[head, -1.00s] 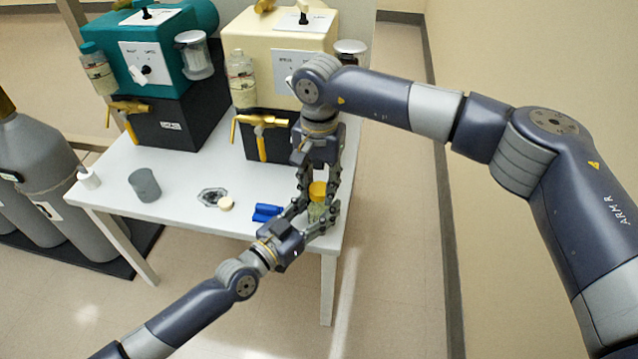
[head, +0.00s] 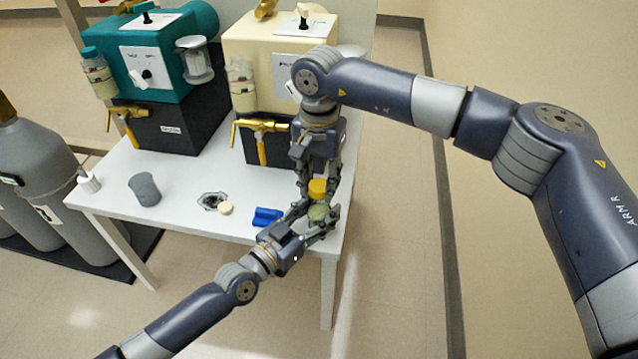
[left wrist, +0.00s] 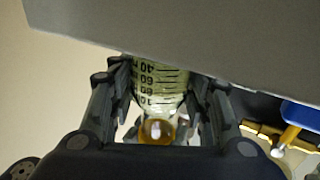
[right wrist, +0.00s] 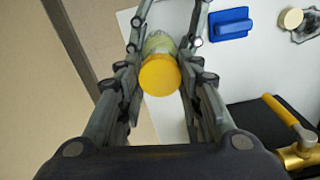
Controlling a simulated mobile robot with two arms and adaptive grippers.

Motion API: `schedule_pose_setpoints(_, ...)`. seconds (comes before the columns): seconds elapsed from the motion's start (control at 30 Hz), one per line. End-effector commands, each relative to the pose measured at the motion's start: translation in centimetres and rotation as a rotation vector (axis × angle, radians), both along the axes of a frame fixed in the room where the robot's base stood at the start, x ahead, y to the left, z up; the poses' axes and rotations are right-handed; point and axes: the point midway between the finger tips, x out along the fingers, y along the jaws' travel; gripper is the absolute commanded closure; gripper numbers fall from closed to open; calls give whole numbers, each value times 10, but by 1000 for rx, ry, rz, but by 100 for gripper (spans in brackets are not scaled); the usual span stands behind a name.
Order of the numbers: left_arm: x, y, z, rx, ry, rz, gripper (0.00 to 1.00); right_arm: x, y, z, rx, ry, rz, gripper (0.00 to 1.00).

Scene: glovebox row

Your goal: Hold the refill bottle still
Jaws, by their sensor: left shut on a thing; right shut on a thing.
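The refill bottle (head: 318,212) is upright above the front right corner of the table. It has a pale, see-through body and an orange-yellow cap (head: 317,187). My left gripper (head: 322,217) is shut on the bottle's body from the front left. The left wrist view shows the graduated body (left wrist: 160,88) between the fingers, with the cap (left wrist: 157,131) nearer the bottom. My right gripper (head: 316,180) comes from above with its fingers on both sides of the cap (right wrist: 160,76). The fingers hide part of the bottle, and whether the cap is seated cannot be told.
A blue block (head: 267,216), a cream disc (head: 226,208), a dark-rimmed fitting (head: 210,201) and a grey cup (head: 144,188) are on the white table (head: 180,185). Teal (head: 150,60) and cream (head: 265,50) glovebox units with brass taps stand behind. Gas cylinders are at left.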

Motion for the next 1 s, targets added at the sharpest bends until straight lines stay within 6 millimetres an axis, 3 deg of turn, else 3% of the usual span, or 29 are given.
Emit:
schedule_pose_setpoints(0.37, 0, 0, 0, 0, 0, 0, 100, 0, 0, 2, 0, 0, 0, 95)
schedule_pose_setpoints(0.7, 0, 0, 0, 0, 0, 0, 100, 0, 0, 38, 0, 0, 0, 95)
schedule_pose_setpoints(0.93, 0, 0, 0, 0, 0, 0, 100, 0, 0, 41, -1, 1, 1, 95)
schedule_pose_setpoints(0.97, 0, 0, 0, 0, 0, 0, 49, 0, 0, 41, -1, 1, 1, 95)
schedule_pose_setpoints(1.0, 0, 0, 0, 0, 0, 0, 40, 0, 0, 41, -1, 1, 1, 95)
